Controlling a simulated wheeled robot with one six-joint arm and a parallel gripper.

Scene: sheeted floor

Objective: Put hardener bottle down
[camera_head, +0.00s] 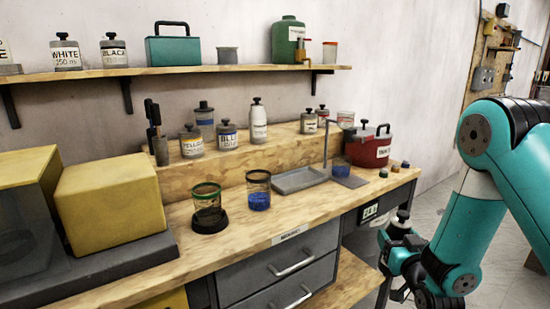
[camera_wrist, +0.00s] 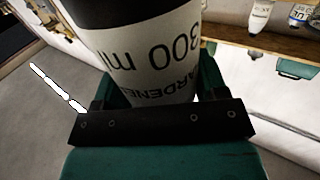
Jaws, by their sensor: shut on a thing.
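The hardener bottle shows large in the wrist view (camera_wrist: 140,50), dark-topped with a white label reading "300 ml" and part of "HARDENER". The bottle also shows small in the head view (camera_head: 401,222), with a dark cap. My gripper (camera_head: 398,240) is shut on it and holds it in the air, off the right end of the workbench (camera_head: 240,247). In the wrist view the bottle sits between the jaws of my gripper (camera_wrist: 150,100). The bottle's far side is hidden.
On the bench stand a cup of blue liquid (camera_head: 258,192), a dark cup (camera_head: 208,212), a grey tray (camera_head: 299,180) and a red pot (camera_head: 367,147). Several bottles stand on the raised step (camera_head: 250,160). Yellow boxes (camera_head: 108,205) fill the left. The front bench top near the drawers is bare.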

